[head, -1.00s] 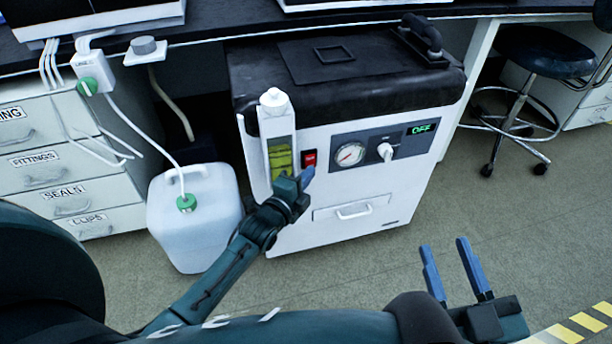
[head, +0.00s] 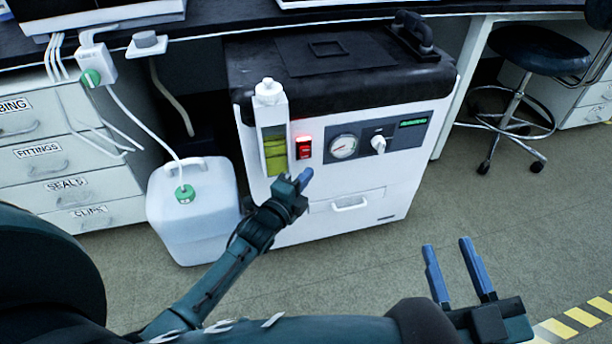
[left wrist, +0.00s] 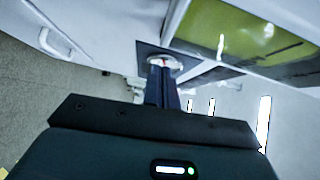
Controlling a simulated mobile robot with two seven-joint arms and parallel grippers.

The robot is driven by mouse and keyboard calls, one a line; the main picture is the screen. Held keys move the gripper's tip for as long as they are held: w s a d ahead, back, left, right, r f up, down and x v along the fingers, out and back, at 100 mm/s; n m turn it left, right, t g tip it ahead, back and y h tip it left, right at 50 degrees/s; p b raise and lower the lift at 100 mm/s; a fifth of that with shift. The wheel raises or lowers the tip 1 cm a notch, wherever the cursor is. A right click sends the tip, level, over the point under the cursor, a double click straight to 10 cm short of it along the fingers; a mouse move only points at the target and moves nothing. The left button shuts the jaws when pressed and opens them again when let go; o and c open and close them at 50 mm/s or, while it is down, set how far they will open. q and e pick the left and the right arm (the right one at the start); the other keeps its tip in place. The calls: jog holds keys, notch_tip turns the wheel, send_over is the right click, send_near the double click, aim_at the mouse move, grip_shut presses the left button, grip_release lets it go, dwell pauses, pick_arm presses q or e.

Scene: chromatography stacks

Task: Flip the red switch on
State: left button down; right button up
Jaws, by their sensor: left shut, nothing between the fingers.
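The red switch (head: 303,147) is on the front of the white machine (head: 350,197), between the bottle of yellow-green liquid and the gauge. It glows red. The machine's small display (head: 412,123) shows green text too small to read. My left gripper (head: 304,178) is shut and empty, just below the switch and apart from it in the head view. In the left wrist view its closed fingers (left wrist: 163,85) point at the machine front, and a pale round part lies beyond their tips. My right gripper (head: 452,262) is open and empty, low over the floor at right.
A bottle (head: 273,130) is mounted left of the switch. A gauge (head: 343,147) and a white knob (head: 378,144) are to its right. A white canister (head: 193,215) stands left of the machine. A stool (head: 535,55) is at right. Floor in front is clear.

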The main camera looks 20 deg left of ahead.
pick_arm(q)
jog(key=s+a+p, duration=0.1)
jog(key=s+p, duration=0.2)
jog(key=s, duration=0.7)
jog(key=shift+a+f, duration=0.4)
jog(key=shift+f, duration=0.05)
